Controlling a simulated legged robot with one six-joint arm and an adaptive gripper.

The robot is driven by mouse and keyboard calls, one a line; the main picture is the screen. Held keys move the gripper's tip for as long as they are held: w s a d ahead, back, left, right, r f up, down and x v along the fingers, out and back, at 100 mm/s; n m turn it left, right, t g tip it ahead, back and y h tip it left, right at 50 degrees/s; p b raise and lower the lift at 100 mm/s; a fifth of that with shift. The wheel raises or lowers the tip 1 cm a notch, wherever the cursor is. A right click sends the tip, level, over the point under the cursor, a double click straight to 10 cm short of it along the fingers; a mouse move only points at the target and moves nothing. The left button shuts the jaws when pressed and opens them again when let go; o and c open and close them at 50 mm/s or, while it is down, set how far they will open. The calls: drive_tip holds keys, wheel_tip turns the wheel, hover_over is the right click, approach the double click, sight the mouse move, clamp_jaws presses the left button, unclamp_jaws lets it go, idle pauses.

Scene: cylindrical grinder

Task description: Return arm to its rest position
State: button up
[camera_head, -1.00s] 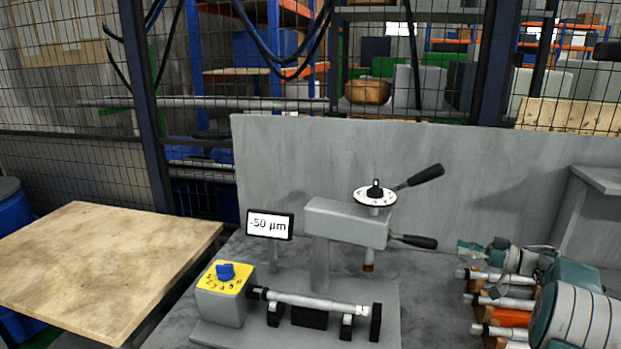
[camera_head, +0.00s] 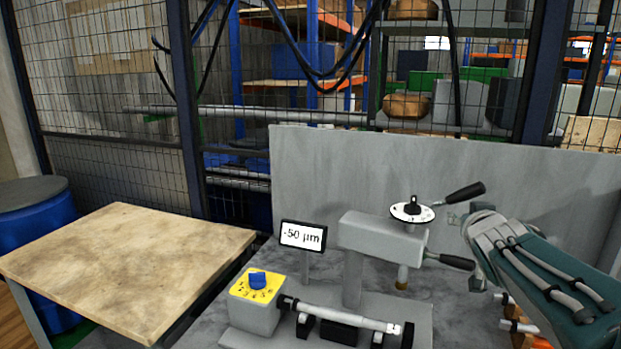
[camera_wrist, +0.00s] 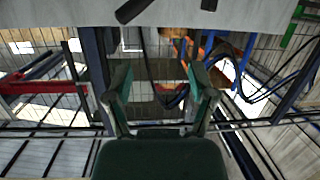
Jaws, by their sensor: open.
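My gripper (camera_wrist: 160,92) is open and empty in the wrist view, its two dark green fingers apart with only the fence and background between them. In the head view my teal arm is folded at the right, and the gripper's fingers are mostly hidden behind it. The grinder (camera_head: 383,238) stands left of the arm, with a white dial (camera_head: 412,212), two black-handled levers and a display (camera_head: 303,235) reading -50 µm. A metal shaft (camera_head: 345,316) lies across black supports at its front. A blue knob on a yellow scale (camera_head: 257,283) sits left of the shaft.
A bare wooden table (camera_head: 125,265) stands at the left beside a blue barrel (camera_head: 40,215). A grey panel (camera_head: 330,170) rises behind the grinder, with a mesh fence behind that. More shafts (camera_head: 515,326) show partly under my arm at the right.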

drive_tip(key=s+a+f+g+y, duration=0.1)
drive_tip(key=s+a+f+g, duration=0.2)
drive_tip(key=s, duration=0.6)
drive_tip(key=s+a+f+n+g+y, duration=0.1)
drive_tip(key=s+a+f+g, duration=0.2)
drive_tip(key=s+a+f, duration=0.3)
drive_tip(key=s+a+f+g+y, duration=0.1)
drive_tip(key=s+a+f+g, duration=0.2)
drive_tip(key=s, duration=0.9)
wheel_tip(320, 180, down, 4)
drive_tip(key=shift+a+r+n+y, duration=0.1)
drive_tip(key=shift+a+n+y, duration=0.25)
drive_tip(key=shift+a, duration=0.6)
